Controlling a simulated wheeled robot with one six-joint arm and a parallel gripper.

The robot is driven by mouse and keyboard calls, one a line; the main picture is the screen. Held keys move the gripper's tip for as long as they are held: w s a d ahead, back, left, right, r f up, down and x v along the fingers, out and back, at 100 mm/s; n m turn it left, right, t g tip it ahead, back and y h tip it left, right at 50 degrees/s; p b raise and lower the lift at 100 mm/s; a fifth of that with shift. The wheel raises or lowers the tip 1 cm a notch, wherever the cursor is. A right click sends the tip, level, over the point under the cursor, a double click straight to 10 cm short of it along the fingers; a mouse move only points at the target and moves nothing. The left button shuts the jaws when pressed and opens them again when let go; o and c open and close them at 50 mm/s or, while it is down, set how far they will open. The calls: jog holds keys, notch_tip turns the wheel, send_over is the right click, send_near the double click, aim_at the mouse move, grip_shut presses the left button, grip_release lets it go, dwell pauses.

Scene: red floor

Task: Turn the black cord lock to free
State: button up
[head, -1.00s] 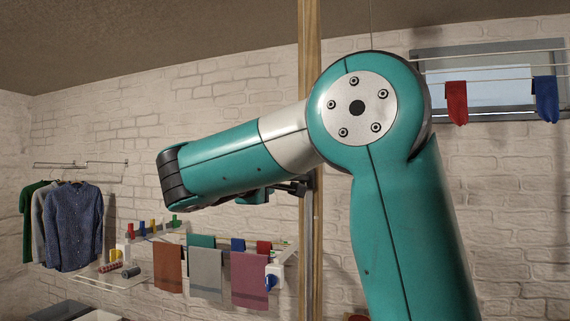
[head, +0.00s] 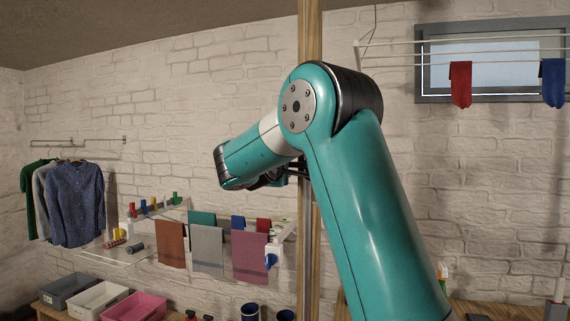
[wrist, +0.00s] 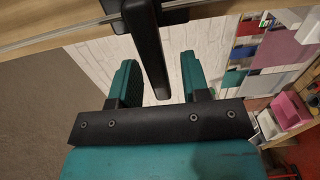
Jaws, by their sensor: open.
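The black cord lock (wrist: 150,45) shows in the wrist view as a long black lever on a black mount by the wooden post (wrist: 80,25). My gripper (wrist: 158,62) is open, with its two teal fingers apart. The lever's free end lies between the fingers in the picture; I see no contact, and its depth is unclear. In the head view the gripper (head: 270,178) is at the post, mostly hidden behind my arm. Only a small dark part of the lock (head: 297,168) shows there.
A drying rack with cloths (head: 208,250) stands left of the post. Hanging shirts (head: 72,200) are further left. Bins (head: 100,298) sit below. A raised airer with a red sock (head: 460,85) and a blue sock (head: 553,83) hangs upper right, before a window.

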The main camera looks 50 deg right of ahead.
grip_shut()
jog(key=shift+m+b, duration=0.4)
jog(key=shift+b, duration=0.05)
jog(key=shift+s+r+m+b, duration=0.1)
jog(key=shift+r+m+b, duration=0.25)
jog(key=shift+m+b, duration=0.55)
jog(key=shift+s+d+r+m+b, duration=0.1)
jog(key=shift+r+m+b, duration=0.3)
jog(key=shift+m+b, duration=0.35)
jog(key=shift+s+d+r+m+b, duration=0.1)
jog(key=shift+r+m+b, duration=0.25)
jog(key=shift+m+b, duration=0.4)
